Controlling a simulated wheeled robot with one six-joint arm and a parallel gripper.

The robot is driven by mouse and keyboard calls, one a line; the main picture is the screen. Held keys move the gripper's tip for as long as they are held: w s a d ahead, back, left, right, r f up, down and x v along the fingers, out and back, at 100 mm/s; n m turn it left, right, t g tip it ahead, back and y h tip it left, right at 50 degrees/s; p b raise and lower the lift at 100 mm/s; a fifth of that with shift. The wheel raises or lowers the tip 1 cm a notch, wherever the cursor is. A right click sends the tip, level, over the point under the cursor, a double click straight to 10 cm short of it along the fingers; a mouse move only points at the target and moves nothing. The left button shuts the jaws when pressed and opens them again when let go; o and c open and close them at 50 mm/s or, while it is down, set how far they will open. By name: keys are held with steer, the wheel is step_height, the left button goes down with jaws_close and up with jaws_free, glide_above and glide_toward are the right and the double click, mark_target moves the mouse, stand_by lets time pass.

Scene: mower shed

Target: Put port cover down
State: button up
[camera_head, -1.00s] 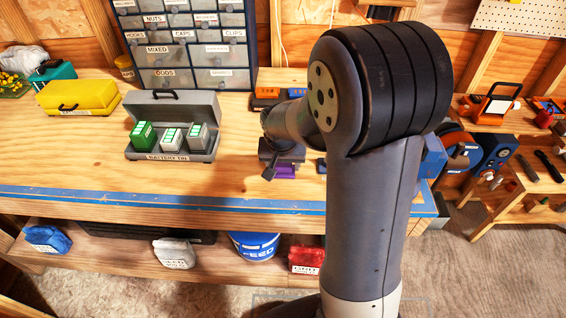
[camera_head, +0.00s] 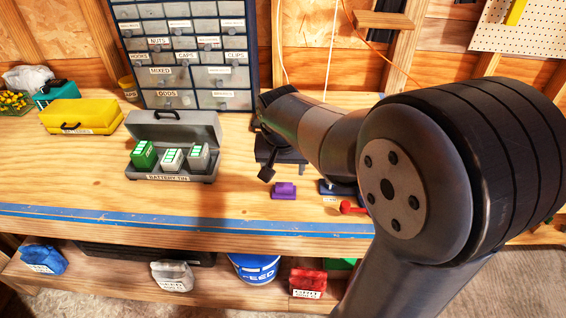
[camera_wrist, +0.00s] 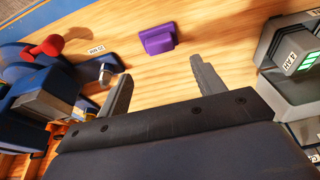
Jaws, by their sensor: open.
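A small purple piece (camera_head: 284,190), which I take to be the port cover, lies on the wooden bench. In the wrist view the purple piece (camera_wrist: 158,40) rests on the bare wood beyond my fingertips, apart from both. My gripper (camera_wrist: 158,72) is open with nothing between its fingers. In the head view my gripper (camera_head: 272,160) is behind the purple piece, partly hidden by my arm.
The open grey battery tin (camera_head: 172,177) with several batteries stands left of the gripper. A blue vise-like tool (camera_wrist: 40,95) with a red knob (camera_wrist: 50,46) is close on the other side. A drawer cabinet (camera_head: 185,55) stands behind. The bench front is clear.

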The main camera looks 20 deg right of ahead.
mark_target(284, 187)
steer(key=shift+v, duration=1.3)
steer(key=shift+f, duration=0.15)
steer(key=x, duration=1.2)
steer(key=shift+f+p, duration=0.25)
steer(key=shift+p, duration=0.15)
steer(key=shift+w+r+p, duration=0.15)
steer(key=shift+r+p, duration=0.15)
steer(key=shift+r, duration=0.85)
